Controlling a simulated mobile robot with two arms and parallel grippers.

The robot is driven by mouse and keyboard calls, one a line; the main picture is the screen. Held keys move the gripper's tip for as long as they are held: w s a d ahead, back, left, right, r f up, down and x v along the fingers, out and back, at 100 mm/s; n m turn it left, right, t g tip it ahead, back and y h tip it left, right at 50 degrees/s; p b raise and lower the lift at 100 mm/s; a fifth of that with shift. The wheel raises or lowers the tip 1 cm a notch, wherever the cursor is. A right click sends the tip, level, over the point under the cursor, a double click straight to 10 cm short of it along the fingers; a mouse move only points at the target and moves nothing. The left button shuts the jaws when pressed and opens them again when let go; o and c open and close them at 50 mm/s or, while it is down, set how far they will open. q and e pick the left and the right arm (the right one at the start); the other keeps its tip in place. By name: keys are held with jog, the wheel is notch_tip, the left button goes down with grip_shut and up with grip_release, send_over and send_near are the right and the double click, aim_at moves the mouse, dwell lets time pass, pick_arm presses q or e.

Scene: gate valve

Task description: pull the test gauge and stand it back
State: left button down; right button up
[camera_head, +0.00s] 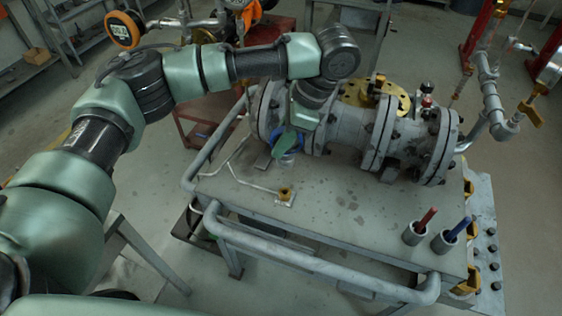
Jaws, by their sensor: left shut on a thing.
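My left arm reaches across from the left and bends down over the work table (330,205). My left gripper (288,138) is at the left end of the grey flanged valve body (345,130). It is shut on a small blue-green piece (284,146), mostly hidden by the hand. I cannot tell whether this piece is part of the test gauge. A small brass fitting on a plate (286,195) sits on the table. My right gripper is not in view.
A red marker-like tool (426,218) and a blue one (460,228) stand in grey cups at the table's front right. A pipe rail (300,262) runs along the front edge. Grey piping (490,95) rises at the right. The table's front middle is clear.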

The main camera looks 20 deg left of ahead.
aim_at(277, 130)
pick_arm(q)
notch_tip(277, 130, up, 5)
jog(key=shift+f, duration=0.15)
jog(key=shift+r+p, duration=2.6)
jog(key=shift+p, duration=1)
